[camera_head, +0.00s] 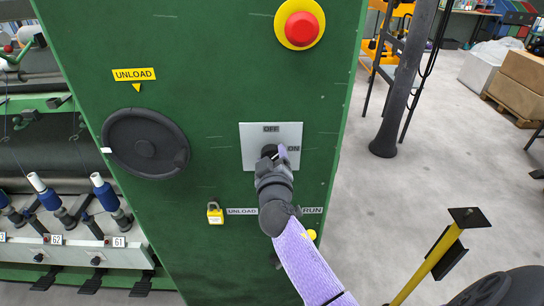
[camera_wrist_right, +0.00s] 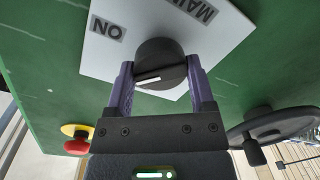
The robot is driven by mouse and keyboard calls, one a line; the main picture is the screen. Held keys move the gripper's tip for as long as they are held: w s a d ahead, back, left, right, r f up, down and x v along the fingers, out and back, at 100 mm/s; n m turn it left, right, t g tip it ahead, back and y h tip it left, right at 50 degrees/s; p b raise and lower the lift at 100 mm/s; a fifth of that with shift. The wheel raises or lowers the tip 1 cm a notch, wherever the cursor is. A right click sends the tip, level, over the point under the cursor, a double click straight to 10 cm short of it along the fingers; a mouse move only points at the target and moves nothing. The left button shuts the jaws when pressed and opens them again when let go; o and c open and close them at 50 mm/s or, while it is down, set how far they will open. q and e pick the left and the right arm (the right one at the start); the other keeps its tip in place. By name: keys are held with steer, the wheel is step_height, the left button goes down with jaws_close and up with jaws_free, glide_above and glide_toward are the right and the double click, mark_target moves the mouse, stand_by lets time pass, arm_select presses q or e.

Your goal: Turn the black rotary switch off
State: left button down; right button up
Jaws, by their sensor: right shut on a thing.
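The black rotary switch (camera_wrist_right: 160,62) sits on a pale plate (camera_head: 252,133) on the green machine panel. In the head view, the plate's OFF label (camera_head: 271,129) is above the switch and its ON label (camera_head: 293,148) is to the right. My right gripper (camera_head: 270,158) reaches up to the switch and hides most of it. In the right wrist view, the purple fingers (camera_wrist_right: 160,85) are shut on opposite sides of the knob. A white mark shows on the knob's lower left there; I cannot tell exactly which label it points to. My left gripper is out of view.
A red emergency button (camera_head: 302,25) is above the plate. A black handwheel (camera_head: 146,146) is to the left, and a yellow padlock (camera_head: 215,213) is lower left. Spindles with blue bobbins (camera_head: 105,194) line the left side. Open floor lies to the right, with a dark post (camera_head: 399,90).

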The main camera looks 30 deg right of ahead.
steer(key=shift+n, duration=0.9)
steer(key=n+p, duration=0.1)
steer(key=n, duration=0.1)
steer(key=shift+n, duration=1.3)
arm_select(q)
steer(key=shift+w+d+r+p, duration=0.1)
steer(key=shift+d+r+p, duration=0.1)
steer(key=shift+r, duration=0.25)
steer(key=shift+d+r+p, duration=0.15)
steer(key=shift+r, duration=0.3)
arm_select(e)
steer(key=shift+n, duration=1.1)
steer(key=o, duration=1.2)
steer(key=shift+a+g+h, duration=0.1)
steer(key=shift+g+h, duration=0.2)
steer(key=shift+h, duration=0.1)
steer(key=v, duration=1)
